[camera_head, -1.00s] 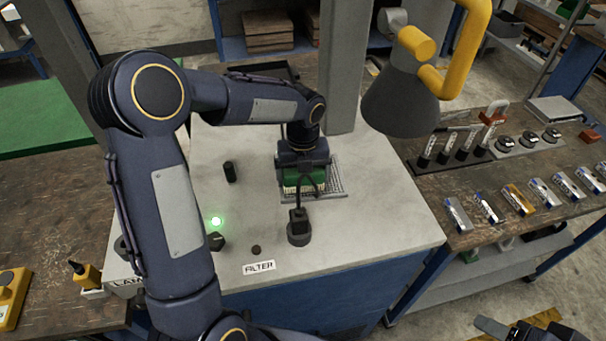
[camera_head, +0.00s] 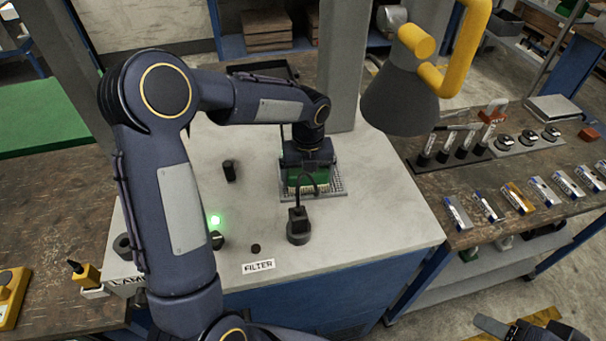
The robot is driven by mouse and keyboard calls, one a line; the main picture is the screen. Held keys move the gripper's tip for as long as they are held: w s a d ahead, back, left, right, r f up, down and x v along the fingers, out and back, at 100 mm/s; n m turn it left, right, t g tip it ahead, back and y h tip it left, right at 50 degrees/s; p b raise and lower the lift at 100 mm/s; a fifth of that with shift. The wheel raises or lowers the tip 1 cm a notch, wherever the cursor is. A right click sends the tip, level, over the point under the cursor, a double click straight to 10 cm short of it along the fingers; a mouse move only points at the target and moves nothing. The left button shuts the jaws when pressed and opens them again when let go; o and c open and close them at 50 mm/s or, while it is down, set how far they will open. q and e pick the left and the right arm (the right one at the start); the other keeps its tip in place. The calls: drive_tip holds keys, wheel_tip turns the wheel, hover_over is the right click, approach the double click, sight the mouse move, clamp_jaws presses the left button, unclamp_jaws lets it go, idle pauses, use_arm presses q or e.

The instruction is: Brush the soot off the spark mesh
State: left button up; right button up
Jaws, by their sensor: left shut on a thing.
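The spark mesh (camera_head: 338,187) is a pale grid on the light worktop, partly hidden by the brush and my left gripper. The brush (camera_head: 313,178) has a green body with pale bristles pointing down at the mesh. My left gripper (camera_head: 307,160) is shut on the brush from above. The bristles look to be on or just over the mesh; exact contact cannot be told. Soot on the mesh is too small to make out. Part of my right gripper (camera_head: 520,330) shows at the bottom right edge, away from the worktop; its jaws are not clear.
A dark stand with a cable (camera_head: 299,228) is in front of the mesh. A grey post (camera_head: 345,70) rises behind it, and a grey lamp shade (camera_head: 399,100) hangs to the right. A FILTER label (camera_head: 258,265), a green light (camera_head: 215,220) and small knobs are at the front left.

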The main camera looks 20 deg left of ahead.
sight(323, 167)
use_arm(q)
drive_tip(key=shift+w+d, duration=0.3)
drive_tip(key=shift+d, duration=0.25)
drive_tip(key=shift+d+r, duration=0.1)
drive_tip(key=shift+w+d, duration=0.7)
drive_tip(key=shift+d, duration=0.3)
drive_tip(key=shift+a, duration=0.1)
drive_tip(key=shift+s+a+f, duration=0.2)
drive_tip(key=shift+s+a, duration=0.55)
drive_tip(key=shift+a, duration=0.25)
drive_tip(key=shift+s+a, duration=0.1)
drive_tip(key=shift+a, duration=0.05)
